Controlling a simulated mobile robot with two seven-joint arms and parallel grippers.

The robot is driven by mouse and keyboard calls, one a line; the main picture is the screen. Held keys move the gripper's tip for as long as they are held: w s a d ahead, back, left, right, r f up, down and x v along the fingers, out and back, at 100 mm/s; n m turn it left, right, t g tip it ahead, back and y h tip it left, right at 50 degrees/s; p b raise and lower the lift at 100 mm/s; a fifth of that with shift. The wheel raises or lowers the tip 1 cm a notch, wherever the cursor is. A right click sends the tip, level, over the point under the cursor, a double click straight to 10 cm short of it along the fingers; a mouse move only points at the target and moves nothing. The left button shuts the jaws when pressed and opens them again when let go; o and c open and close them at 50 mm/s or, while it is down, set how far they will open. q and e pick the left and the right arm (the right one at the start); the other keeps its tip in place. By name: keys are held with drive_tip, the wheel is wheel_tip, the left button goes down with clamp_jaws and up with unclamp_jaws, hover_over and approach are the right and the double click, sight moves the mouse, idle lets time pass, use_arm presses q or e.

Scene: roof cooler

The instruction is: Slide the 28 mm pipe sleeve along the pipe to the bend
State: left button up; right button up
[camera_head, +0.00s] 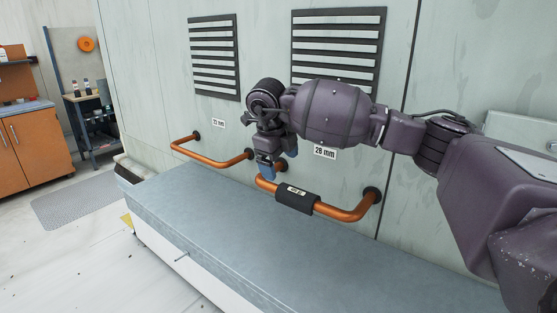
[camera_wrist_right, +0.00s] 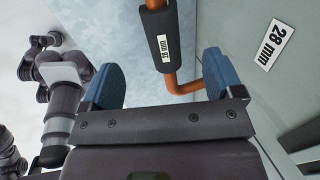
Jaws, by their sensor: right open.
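The black 28 mm sleeve (camera_head: 295,198), with a white label, sits around the middle of the orange copper pipe (camera_head: 338,213). Bare pipe shows on both sides of it. In the right wrist view the sleeve (camera_wrist_right: 157,22) is at the top, and the pipe (camera_wrist_right: 170,80) bends right below it. My right gripper (camera_head: 278,161) is at the pipe's left end, near the left bend. Its blue fingers (camera_wrist_right: 160,72) are open, apart on either side of the pipe in the picture, with nothing held. I cannot tell their exact depth from the pipe. My left gripper is not in view.
A 28 mm wall sign (camera_head: 325,152) is above the pipe. A second copper pipe (camera_head: 213,160) with its own sign (camera_head: 218,123) is to the left. A grey bench top (camera_head: 220,225) runs below, clear. Louvred vents (camera_head: 214,58) are on the wall.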

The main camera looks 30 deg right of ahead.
sight(285, 187)
drive_tip(key=shift+x, duration=5.45)
drive_tip(key=shift+w, duration=0.1)
drive_tip(key=shift+c, duration=0.3)
drive_tip(key=c, duration=0.9)
